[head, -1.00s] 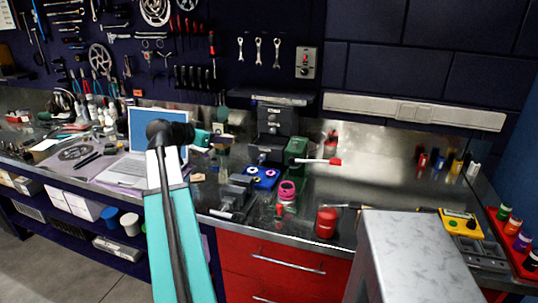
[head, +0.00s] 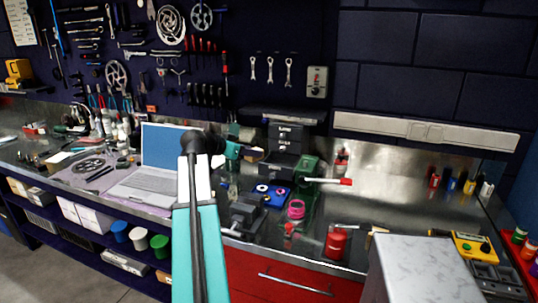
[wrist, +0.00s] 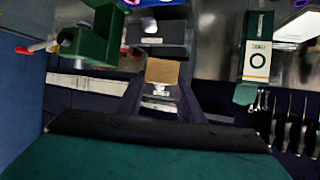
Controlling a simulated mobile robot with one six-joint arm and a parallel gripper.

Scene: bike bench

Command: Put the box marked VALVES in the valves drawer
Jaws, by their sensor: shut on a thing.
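My gripper (head: 246,153) is shut on a small tan box (wrist: 162,72), which sits between the dark fingers in the wrist view. No VALVES marking is readable on the box's visible face. A dark drawer cabinet (head: 284,134) with small pale labels stands on the bench just right of my gripper. Its lower part sticks out forward and looks like an open drawer (head: 274,167). The labels are too small to read, so I cannot tell which drawer is the valves one. The cabinet also shows beyond the box in the wrist view (wrist: 158,32).
A green vise (head: 306,172) with a red-tipped handle stands right of the cabinet. A white and green box (wrist: 257,60) stands at the right in the wrist view. A laptop (head: 165,150), a blue tray (head: 269,194) and a red can (head: 336,242) are on the bench.

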